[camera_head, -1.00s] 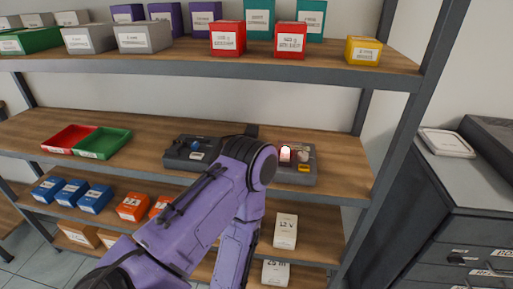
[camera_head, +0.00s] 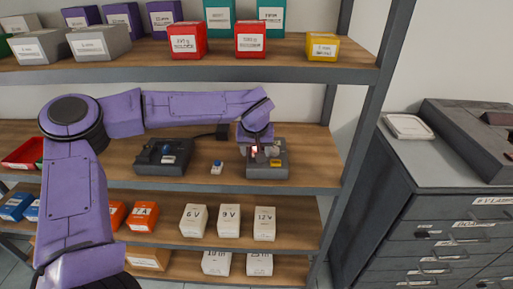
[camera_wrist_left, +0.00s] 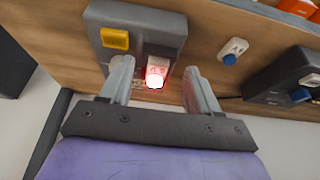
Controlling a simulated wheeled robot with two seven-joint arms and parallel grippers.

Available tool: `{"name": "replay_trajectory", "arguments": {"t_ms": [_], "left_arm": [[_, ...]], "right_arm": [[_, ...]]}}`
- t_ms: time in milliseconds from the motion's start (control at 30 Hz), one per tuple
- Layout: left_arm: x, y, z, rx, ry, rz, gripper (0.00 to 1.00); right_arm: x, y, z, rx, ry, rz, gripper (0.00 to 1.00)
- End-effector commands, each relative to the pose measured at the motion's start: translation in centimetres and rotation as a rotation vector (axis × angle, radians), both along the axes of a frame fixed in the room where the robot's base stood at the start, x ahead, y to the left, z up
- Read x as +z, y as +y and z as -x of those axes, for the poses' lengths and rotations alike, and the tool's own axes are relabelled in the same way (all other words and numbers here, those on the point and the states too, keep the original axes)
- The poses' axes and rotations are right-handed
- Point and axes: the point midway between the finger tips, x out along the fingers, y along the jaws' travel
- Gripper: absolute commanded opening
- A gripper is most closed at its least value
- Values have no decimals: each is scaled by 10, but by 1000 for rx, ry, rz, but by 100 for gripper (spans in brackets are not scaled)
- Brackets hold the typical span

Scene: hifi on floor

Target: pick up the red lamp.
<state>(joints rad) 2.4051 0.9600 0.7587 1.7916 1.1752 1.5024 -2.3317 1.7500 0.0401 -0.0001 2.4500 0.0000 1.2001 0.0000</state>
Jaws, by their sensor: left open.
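The red lamp (camera_wrist_left: 157,72) glows in the left wrist view, with a white-hot end and a reddish, label-like body. My left gripper (camera_wrist_left: 158,66) is open, one finger on each side of the lamp, with gaps showing on both sides. In the head view the left gripper (camera_head: 257,136) is over the grey box (camera_head: 268,170), and the lamp (camera_head: 254,149) shows only partly as a red glow. My right gripper is in neither current view.
A small white block with a blue top (camera_head: 217,167) and a dark device (camera_head: 163,157) stand left of the grey box on the middle shelf (camera_head: 320,165). The upper shelf edge (camera_head: 200,75) runs above my arm. A drawer cabinet (camera_head: 440,215) stands at right.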

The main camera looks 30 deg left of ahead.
Motion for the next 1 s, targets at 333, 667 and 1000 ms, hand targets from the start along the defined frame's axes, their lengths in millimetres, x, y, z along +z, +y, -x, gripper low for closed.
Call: {"name": "replay_trajectory", "arguments": {"t_ms": [333, 667, 1000], "left_arm": [[-10, 25, -39, 2, 6, -2, 62], [-29, 28, -46, 0, 0, -1, 62], [-29, 28, -46, 0, 0, -1, 0]], "right_arm": [[16, 0, 0, 0, 0, 0, 43], [17, 0, 0, 0, 0, 0, 43], [17, 0, 0, 0, 0, 0, 43]]}}
